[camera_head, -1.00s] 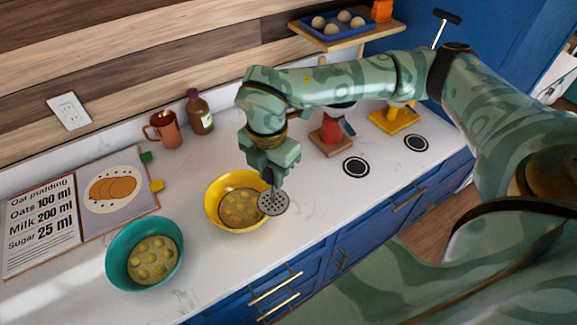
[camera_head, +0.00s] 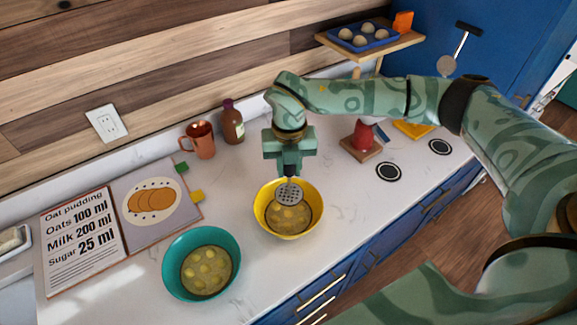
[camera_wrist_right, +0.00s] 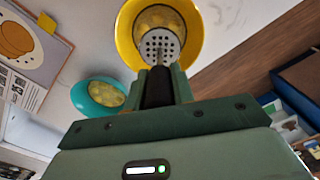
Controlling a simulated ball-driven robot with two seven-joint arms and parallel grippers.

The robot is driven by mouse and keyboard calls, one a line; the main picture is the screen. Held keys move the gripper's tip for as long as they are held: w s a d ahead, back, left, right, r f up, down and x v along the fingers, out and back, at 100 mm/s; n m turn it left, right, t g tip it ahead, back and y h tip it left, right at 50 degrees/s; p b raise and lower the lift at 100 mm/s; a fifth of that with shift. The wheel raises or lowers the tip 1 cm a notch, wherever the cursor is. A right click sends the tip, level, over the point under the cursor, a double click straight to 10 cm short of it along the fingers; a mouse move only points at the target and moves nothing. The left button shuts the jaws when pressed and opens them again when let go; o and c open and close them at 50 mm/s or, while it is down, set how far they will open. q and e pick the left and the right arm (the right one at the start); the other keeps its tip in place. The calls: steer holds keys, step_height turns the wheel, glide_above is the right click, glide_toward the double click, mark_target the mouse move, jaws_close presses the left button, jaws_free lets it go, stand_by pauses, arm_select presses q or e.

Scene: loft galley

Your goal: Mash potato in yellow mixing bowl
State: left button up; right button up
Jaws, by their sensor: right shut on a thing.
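The yellow mixing bowl (camera_head: 261,211) stands on the white counter with potato pieces (camera_head: 287,218) in it; it also shows in the right wrist view (camera_wrist_right: 192,22). My right gripper (camera_head: 290,168) is above the bowl and shut on a masher. The masher's perforated round head (camera_head: 290,194) is over the bowl's opening, in front of the potato; its wrist view (camera_wrist_right: 160,46) also shows it over the bowl. I cannot tell whether the head touches the potato. The masher's handle is mostly hidden by the gripper. My left gripper is out of view.
A teal bowl (camera_head: 174,272) of potato pieces stands left of the yellow bowl. A recipe book (camera_head: 97,245), copper mug (camera_head: 202,141) and brown bottle (camera_head: 232,124) are behind and left. A red item on a wooden block (camera_head: 361,144) and round black discs (camera_head: 389,172) are at right.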

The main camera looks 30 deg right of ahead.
mark_target(289, 194)
steer(key=shift+a+f+b, duration=0.2)
steer(key=shift+f+b, duration=0.3)
steer(key=shift+f, duration=0.3)
step_height(289, 194, down, 6)
steer(key=b, duration=0.5)
steer(key=shift+d+f, duration=0.1)
steer(key=shift+f, duration=0.2)
steer(key=shift+f+b, duration=0.6)
steer(key=shift+f, duration=0.4)
steer(key=shift+r, duration=0.1)
